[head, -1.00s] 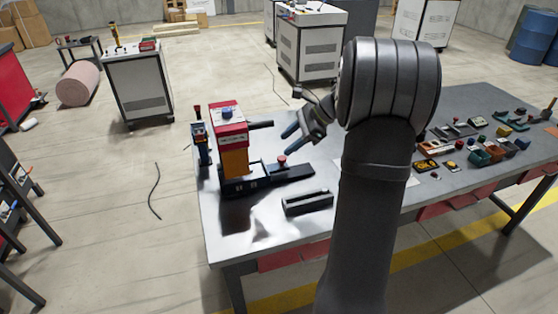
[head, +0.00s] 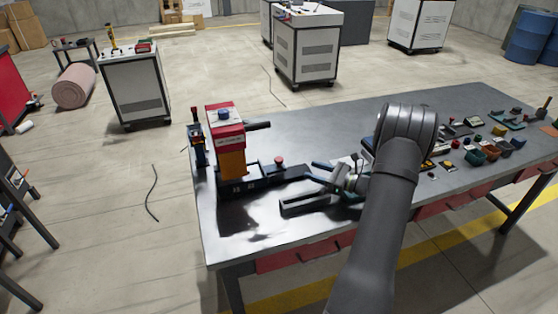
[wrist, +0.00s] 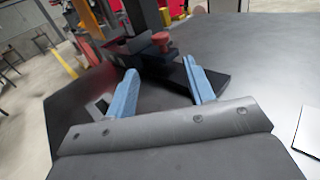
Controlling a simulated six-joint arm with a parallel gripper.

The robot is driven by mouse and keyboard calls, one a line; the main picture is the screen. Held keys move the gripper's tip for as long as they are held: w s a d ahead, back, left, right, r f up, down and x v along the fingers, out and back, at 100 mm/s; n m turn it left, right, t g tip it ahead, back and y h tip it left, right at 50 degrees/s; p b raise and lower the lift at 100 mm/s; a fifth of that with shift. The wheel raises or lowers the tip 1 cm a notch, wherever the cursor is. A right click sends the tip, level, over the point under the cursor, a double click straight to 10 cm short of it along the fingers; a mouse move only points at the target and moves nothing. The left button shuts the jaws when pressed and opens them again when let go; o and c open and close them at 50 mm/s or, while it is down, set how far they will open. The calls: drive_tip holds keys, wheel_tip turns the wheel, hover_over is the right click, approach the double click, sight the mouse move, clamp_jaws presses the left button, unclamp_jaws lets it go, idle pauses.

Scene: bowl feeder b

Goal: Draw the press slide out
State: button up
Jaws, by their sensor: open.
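The press (head: 231,150) stands at the left end of the table, with a red head and an orange body. Its low dark base (head: 250,186) runs out to the right. The press slide's round red knob (head: 279,161) stands up on this base; the slide's dark body is hard to tell from the base. The knob also shows in the wrist view (wrist: 161,40), beyond and roughly between my fingertips. My gripper (head: 314,171) is low over the table, right of the knob, its blue fingers apart and pointing left. In the wrist view the gripper (wrist: 158,68) is empty.
A dark slotted block (head: 305,204) lies in front of the base, close below my gripper. Several small parts (head: 478,150) cover the table's right side. The grey table (head: 300,125) is clear behind the base.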

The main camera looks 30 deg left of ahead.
sight(279, 159)
drive_tip(key=a, duration=1.3)
drive_tip(key=shift+a, duration=0.4)
drive_tip(key=shift+c, duration=0.2)
drive_tip(key=shift+d, duration=0.1)
clamp_jaws()
